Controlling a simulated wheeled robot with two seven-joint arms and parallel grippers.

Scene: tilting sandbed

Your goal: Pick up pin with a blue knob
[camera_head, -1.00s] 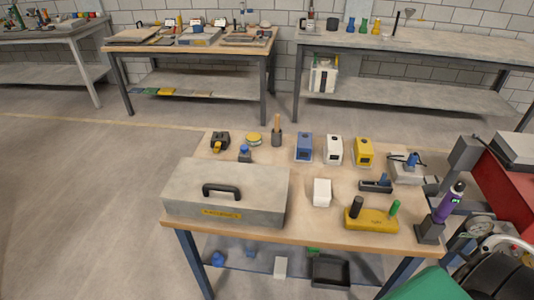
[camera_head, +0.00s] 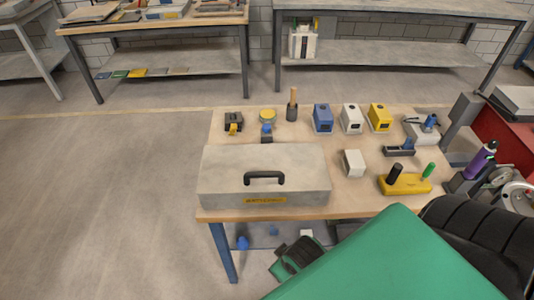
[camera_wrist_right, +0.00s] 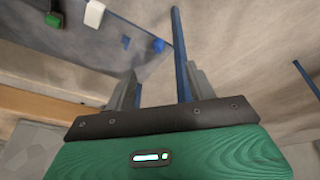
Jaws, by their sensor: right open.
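Small blue knobbed things show in several places. On the low shelf under the near table, one blue knob (camera_head: 242,243) sits near the left leg. A blue piece also shows in the right wrist view (camera_wrist_right: 158,45), beyond the fingers. On the tabletop, another blue knob (camera_head: 266,130) stands on a dark block behind the grey case. I cannot tell which is the pin; the shafts are hidden or too small. My right gripper (camera_wrist_right: 158,92) is open and empty, its fingers apart. In the head view it (camera_head: 296,254) is low at the table's front edge. My left gripper is out of view.
The grey case (camera_head: 225,170) with a black handle fills the table's front left. A blue table leg (camera_head: 222,252) stands beside the shelf. A yellow block (camera_head: 405,184) and a white block (camera_head: 353,163) are on the right. Floor to the left is clear.

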